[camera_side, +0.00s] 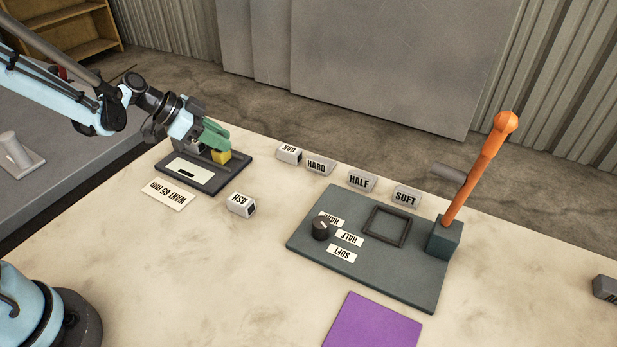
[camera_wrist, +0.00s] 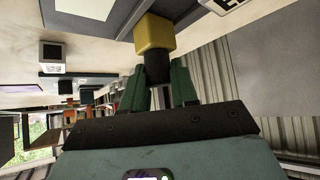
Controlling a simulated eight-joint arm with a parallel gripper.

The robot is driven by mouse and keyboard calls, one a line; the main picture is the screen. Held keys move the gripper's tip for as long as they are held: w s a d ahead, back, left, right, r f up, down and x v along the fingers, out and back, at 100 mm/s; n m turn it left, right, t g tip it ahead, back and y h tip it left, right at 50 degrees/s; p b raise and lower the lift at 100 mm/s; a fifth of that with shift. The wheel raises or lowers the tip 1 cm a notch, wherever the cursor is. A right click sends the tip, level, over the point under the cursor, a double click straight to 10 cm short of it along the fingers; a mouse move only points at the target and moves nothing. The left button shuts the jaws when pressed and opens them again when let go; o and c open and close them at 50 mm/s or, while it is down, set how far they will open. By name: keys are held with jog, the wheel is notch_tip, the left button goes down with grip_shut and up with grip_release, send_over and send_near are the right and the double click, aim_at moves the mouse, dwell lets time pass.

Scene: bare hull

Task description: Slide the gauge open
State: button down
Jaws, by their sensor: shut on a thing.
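The gauge (camera_side: 183,183) is a dark flat plate with a white scale strip, lying at the table's back left. A yellow slider block (camera_side: 221,157) sits at its far right end. My gripper (camera_side: 214,141) has green fingers and is over that block. In the wrist view the yellow block (camera_wrist: 153,32) has a dark knob (camera_wrist: 157,67), and my gripper's fingers (camera_wrist: 158,82) are shut around that knob. A white card (camera_side: 167,194) reading "WANT 65 mm" lies in front of the gauge. The scale's reading is too small to make out.
A block marked ASH (camera_side: 241,204) lies right of the gauge. Blocks marked OAK (camera_side: 289,154), HARD (camera_side: 320,165), HALF (camera_side: 361,181) and SOFT (camera_side: 407,196) line the back. A dark panel (camera_side: 375,275) holds a knob and an orange lever (camera_side: 480,170). A purple square (camera_side: 373,322) lies in front.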

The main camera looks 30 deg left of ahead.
jog(key=c, duration=0.9)
grip_release()
jog(key=shift+a+r, duration=0.1)
jog(key=v, duration=1.2)
jog(key=s+d+n+y, duration=0.2)
jog(key=s+d+n, duration=0.1)
jog(key=s+d+n+y, duration=0.2)
jog(key=s+d+n, duration=0.1)
jog(key=s+d, duration=0.1)
jog(key=s+d+n+y, duration=0.2)
jog(key=s+d+n, duration=0.1)
jog(key=s, duration=0.1)
jog(key=shift+d+r+t, duration=0.15)
jog(key=shift+r+t, duration=0.15)
jog(key=shift+t, duration=0.1)
